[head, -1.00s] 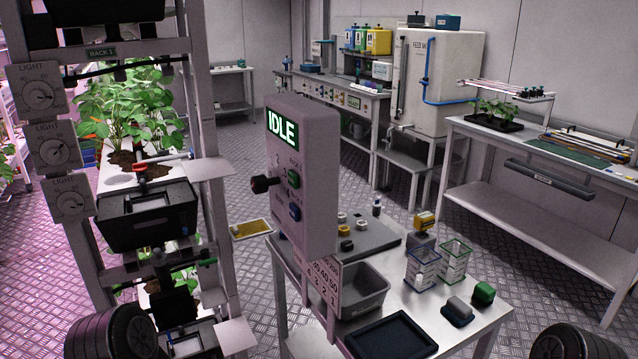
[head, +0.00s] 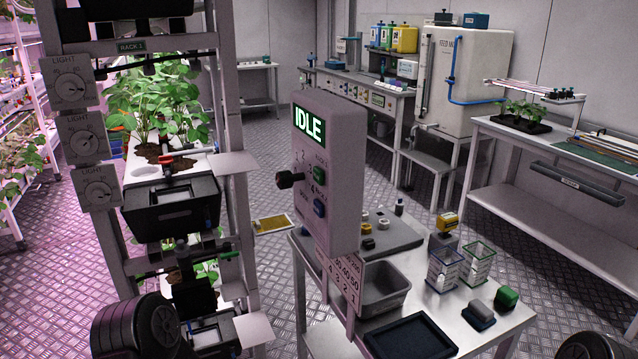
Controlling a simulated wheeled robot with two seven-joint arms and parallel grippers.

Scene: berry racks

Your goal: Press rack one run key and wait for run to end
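The grey control box (head: 338,190) stands on a post at the near end of the steel table. Its lit display (head: 309,127) reads IDLE. The small labels by the keys are hard to read. Rack one (head: 228,120), with a RACK 1 sign (head: 131,47), stands left of the box and holds leafy plants (head: 170,100). Neither gripper is in view; only dark round parts of my arms show at the bottom edge.
The steel table (head: 478,345) carries a grey bin (head: 386,290), a dark tray (head: 410,338), clear baskets and small blocks. Light dials (head: 72,88) line the rack post. Open floor lies between this table and the right bench (head: 535,140).

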